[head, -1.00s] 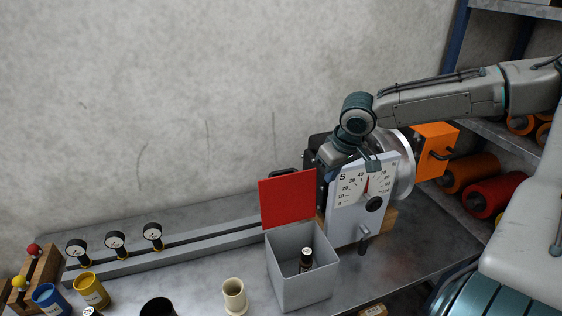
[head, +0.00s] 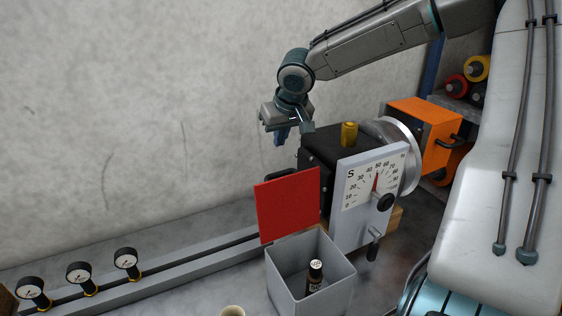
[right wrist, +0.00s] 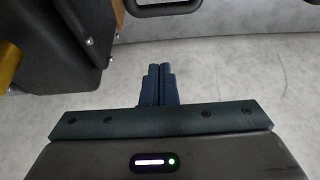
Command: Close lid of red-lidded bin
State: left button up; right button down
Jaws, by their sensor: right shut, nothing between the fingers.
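The grey bin (head: 330,287) stands on the bench, with its red lid (head: 287,205) raised upright at its back edge. A dark bottle with a pale cap (head: 315,275) stands inside the bin. My right gripper (head: 280,137) is above and behind the lid, in front of the wall, apart from the lid. In the right wrist view its two blue fingers (right wrist: 157,72) are together with nothing between them. A dark handle (right wrist: 163,8) shows at the top of that view. My left gripper is in neither view now.
A black machine with a white dial panel (head: 355,180) stands right of the lid, with a brass-coloured knob (head: 349,134) on top. An orange box (head: 425,135) is beyond it. Several gauges (head: 80,275) line a rail at left. A cream cup (head: 232,311) is at the bottom edge.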

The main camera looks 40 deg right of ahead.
jog(key=w+p+x, duration=0.1)
jog(key=x, duration=0.7)
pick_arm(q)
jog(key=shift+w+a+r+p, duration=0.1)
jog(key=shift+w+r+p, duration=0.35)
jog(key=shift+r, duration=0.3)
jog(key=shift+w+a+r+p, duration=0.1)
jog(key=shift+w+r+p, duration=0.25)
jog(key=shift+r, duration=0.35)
pick_arm(e)
jog(key=shift+s+a+r, duration=0.1)
jog(key=shift+s+a, duration=0.15)
jog(key=shift+s, duration=0.9)
jog(key=shift+s+a+r, duration=0.1)
jog(key=shift+s+a, duration=0.1)
jog(key=shift+s, duration=0.9)
